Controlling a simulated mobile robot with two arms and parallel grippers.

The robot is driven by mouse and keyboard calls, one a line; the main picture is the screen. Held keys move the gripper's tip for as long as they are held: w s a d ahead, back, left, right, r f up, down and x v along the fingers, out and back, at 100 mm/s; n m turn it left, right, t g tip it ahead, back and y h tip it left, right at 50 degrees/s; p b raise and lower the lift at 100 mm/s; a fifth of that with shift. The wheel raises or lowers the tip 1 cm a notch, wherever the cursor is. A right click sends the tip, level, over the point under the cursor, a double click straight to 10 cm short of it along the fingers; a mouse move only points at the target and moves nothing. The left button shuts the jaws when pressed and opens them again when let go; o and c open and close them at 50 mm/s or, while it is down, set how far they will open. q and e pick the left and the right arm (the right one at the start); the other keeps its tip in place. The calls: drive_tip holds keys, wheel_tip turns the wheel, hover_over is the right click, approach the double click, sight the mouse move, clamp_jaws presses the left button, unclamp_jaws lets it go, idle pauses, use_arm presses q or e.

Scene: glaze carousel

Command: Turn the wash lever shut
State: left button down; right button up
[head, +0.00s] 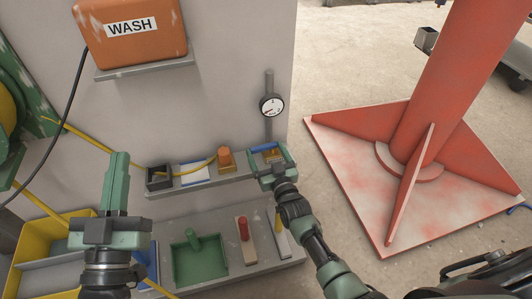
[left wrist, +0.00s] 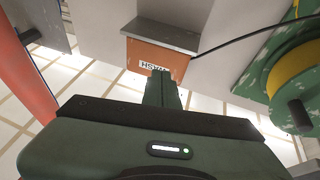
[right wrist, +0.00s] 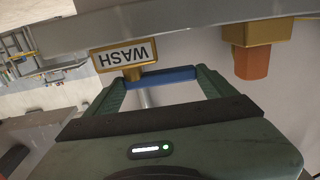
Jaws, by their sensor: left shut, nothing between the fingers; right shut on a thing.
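The wash lever has a blue handle (head: 263,148) on a brass valve at the right end of the upper shelf. In the right wrist view the blue handle (right wrist: 165,78) lies across between the fingertips of my right gripper (right wrist: 163,80), beside a brass-framed WASH plate (right wrist: 124,58). My right gripper (head: 268,158) is shut on this handle and partly hides the valve in the head view. My left gripper (head: 120,160) is shut and empty, raised in front of the wall at the left. It also shows in the left wrist view (left wrist: 163,75).
An orange WASH box (head: 133,38) sits on a wall bracket. A round gauge (head: 271,105) hangs above the lever. An orange knob (head: 226,158) stands left of it. A green tray (head: 200,262) and a red-handled tool (head: 244,230) lie below. A red column base (head: 400,175) stands right.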

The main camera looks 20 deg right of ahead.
use_arm(q)
drive_tip(key=shift+w+a+f+g+y, duration=0.1)
drive_tip(key=shift+w+f+g+y, duration=0.25)
drive_tip(key=shift+f, duration=0.3)
drive_tip(key=shift+w+a+f+g+y, duration=0.1)
drive_tip(key=shift+f+g, duration=0.35)
drive_tip(key=shift+f, duration=0.15)
use_arm(e)
drive_tip(key=shift+w+a+m+h, duration=0.1)
drive_tip(key=shift+m+h, duration=0.3)
drive_tip(key=shift+h, duration=0.2)
drive_tip(key=o, duration=1.9)
drive_tip(key=shift+o, duration=0.2)
drive_tip(key=shift+s+p, duration=0.2)
drive_tip(key=shift+p, duration=0.1)
use_arm(q)
wheel_tip(320, 180, down, 12)
drive_tip(key=s+a+g+y+p, duration=0.2)
drive_tip(key=g, duration=0.4)
drive_tip(key=shift+r+g, duration=0.2)
drive_tip(key=shift+g, duration=0.1)
use_arm(e)
drive_tip(key=s, duration=0.7)
drive_tip(key=shift+s+a, duration=0.2)
